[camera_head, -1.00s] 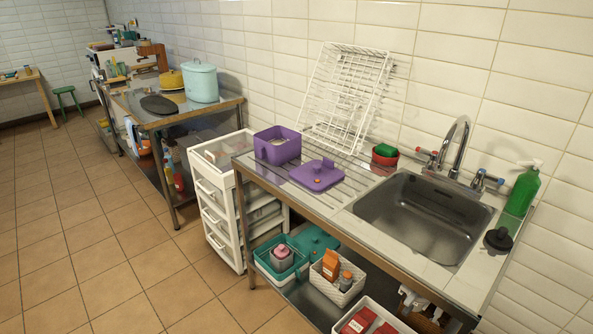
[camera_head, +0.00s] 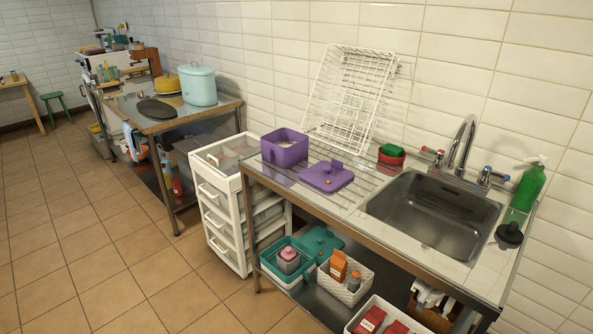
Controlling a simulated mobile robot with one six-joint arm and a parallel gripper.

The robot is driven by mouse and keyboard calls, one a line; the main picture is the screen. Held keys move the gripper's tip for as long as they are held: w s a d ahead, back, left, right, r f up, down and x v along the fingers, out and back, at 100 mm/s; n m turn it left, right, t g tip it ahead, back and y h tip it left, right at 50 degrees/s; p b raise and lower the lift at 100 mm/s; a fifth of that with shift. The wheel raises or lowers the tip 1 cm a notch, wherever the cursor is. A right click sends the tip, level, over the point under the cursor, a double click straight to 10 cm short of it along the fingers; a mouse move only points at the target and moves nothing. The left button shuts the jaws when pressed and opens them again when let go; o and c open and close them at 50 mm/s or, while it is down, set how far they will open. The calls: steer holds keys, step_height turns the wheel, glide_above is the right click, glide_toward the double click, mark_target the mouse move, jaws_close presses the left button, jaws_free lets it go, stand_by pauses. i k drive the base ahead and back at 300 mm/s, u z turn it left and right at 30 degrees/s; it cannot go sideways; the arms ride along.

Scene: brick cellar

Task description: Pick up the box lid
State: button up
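A purple box lid (camera_head: 327,177) with a raised handle on top lies flat on the ribbed drainboard, left of the sink. An open purple box (camera_head: 285,148) stands just behind and to the left of it, apart from the lid. My gripper is not in view, so its state does not show.
The sink (camera_head: 433,214) with its tap (camera_head: 462,145) is right of the lid. A white wire rack (camera_head: 347,95) leans on the wall behind. A red bowl (camera_head: 391,157) holds a green sponge. A white drawer cart (camera_head: 220,208) and shelf baskets (camera_head: 346,284) are below. Floor at left is clear.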

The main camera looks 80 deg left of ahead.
mark_target(328, 177)
steer(key=z, duration=0.65)
steer(key=k, duration=0.15)
steer(key=u, duration=2.2)
steer(key=k, duration=0.25)
steer(key=u, duration=1.8)
steer(key=k, duration=0.7)
steer(key=z, duration=0.25)
steer(key=i, duration=0.55)
steer(key=z, duration=0.1)
